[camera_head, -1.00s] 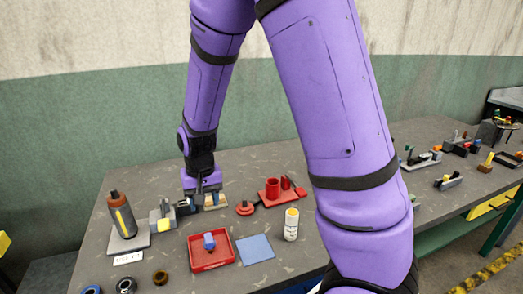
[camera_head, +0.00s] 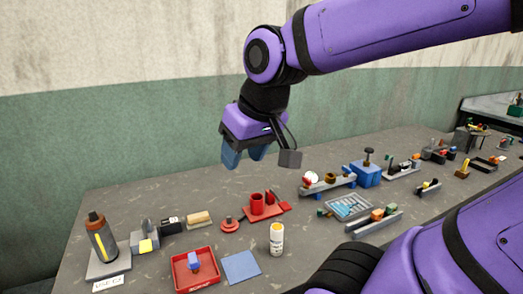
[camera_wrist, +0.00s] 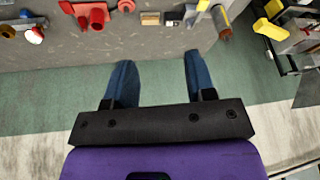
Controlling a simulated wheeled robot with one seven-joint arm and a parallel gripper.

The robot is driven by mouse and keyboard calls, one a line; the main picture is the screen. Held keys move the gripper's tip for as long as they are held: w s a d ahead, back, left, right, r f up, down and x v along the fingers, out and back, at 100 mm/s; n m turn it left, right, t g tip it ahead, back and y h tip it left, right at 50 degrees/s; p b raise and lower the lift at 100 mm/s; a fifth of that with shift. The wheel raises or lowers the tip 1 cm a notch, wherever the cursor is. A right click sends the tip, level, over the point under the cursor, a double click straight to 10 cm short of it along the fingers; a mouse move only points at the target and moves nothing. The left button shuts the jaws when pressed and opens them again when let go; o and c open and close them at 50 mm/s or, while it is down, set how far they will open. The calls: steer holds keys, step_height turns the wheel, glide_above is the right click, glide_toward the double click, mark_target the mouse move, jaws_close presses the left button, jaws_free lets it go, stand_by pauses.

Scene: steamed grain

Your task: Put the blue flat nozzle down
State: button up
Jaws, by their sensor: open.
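A small blue piece (camera_head: 193,261), which looks like the blue flat nozzle, lies in the red tray (camera_head: 177,278) at the front left of the table. My gripper (camera_head: 243,160) is raised high above the back of the table, well apart from the tray. Its two blue fingers are spread with nothing between them, as the wrist view (camera_wrist: 158,75) also shows.
A grey and orange bottle (camera_head: 101,238) stands on a base at the left. A blue mat (camera_head: 240,267) lies right of the tray, with a white bottle (camera_head: 276,240) beside it. A red holder (camera_head: 265,206) stands behind. Several fixtures and parts fill the table's right side.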

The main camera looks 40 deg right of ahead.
steer(key=shift+t+h, duration=0.3)
steer(key=shift+s+d+r, duration=0.1)
steer(key=shift+s+r, duration=0.15)
steer(key=shift+s, duration=0.4)
steer(key=shift+s+d+r, duration=0.1)
steer(key=shift+s+r, duration=0.1)
steer(key=shift+s, duration=0.5)
steer(key=shift+s+d+r, duration=0.1)
steer(key=shift+s+r, duration=0.15)
steer(key=shift+s, duration=0.4)
